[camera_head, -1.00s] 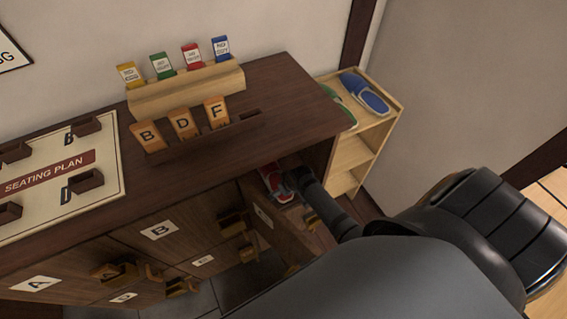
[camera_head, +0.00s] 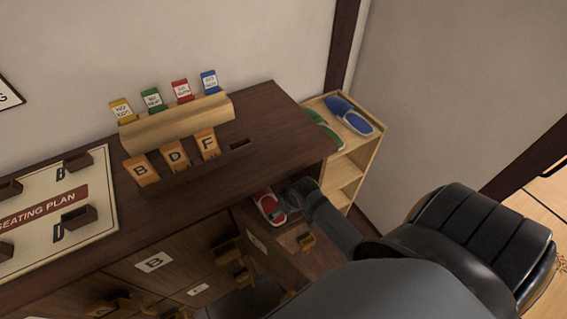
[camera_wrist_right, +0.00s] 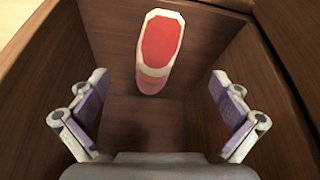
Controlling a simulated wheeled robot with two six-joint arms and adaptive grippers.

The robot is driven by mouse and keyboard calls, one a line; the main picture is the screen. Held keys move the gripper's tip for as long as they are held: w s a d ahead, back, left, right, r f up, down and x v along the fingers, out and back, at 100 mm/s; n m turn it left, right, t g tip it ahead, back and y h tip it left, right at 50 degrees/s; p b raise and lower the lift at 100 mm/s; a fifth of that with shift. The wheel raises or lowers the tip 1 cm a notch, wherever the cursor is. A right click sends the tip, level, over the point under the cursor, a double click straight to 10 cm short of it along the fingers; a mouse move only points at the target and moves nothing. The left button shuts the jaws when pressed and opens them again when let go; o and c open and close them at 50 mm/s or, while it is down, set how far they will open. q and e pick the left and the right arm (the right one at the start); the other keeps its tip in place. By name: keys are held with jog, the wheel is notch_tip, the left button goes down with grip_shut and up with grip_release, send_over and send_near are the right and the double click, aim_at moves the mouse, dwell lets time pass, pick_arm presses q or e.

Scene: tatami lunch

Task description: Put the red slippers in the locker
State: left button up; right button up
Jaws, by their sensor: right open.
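A red slipper (camera_head: 265,203) with a pale rim lies in the open compartment at the right end of the dark wooden locker (camera_head: 262,122). In the right wrist view the red slipper (camera_wrist_right: 163,45) is at the back of the compartment, pointing towards the camera. Only one red slipper shows clearly. My right gripper (camera_wrist_right: 162,112) is open and empty inside the compartment, its fingers apart on either side and nearer the camera than the slipper. In the head view my right gripper (camera_head: 290,194) is partly hidden by my arm. My left gripper is out of view.
The locker door (camera_head: 262,246) stands open beside my right arm. A light wooden shelf (camera_head: 372,148) to the right holds blue slippers (camera_head: 352,117) and green slippers (camera_head: 325,128). Lettered tags, a card holder (camera_head: 178,122) and a seating plan (camera_head: 45,212) are on the locker top.

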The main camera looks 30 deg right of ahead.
jog(key=shift+s+r, duration=0.1)
jog(key=shift+r, duration=0.05)
jog(key=s+d+f+g, duration=0.1)
jog(key=s+f, duration=0.3)
jog(key=f, duration=0.3)
jog(key=s+d+f+m+h, duration=0.1)
jog(key=s+f, duration=0.2)
jog(key=f, duration=0.3)
jog(key=s+d+f+g, duration=0.1)
jog(key=s+f, duration=0.3)
jog(key=f, duration=0.3)
jog(key=s+f, duration=0.6)
jog(key=s, duration=0.4)
jog(key=s+f+g, duration=0.1)
jog(key=s+f, duration=0.4)
jog(key=s, duration=0.5)
jog(key=shift+s+f, duration=0.2)
jog(key=shift+f, duration=0.15)
jog(key=shift+r, duration=0.2)
jog(key=shift+s, duration=0.1)
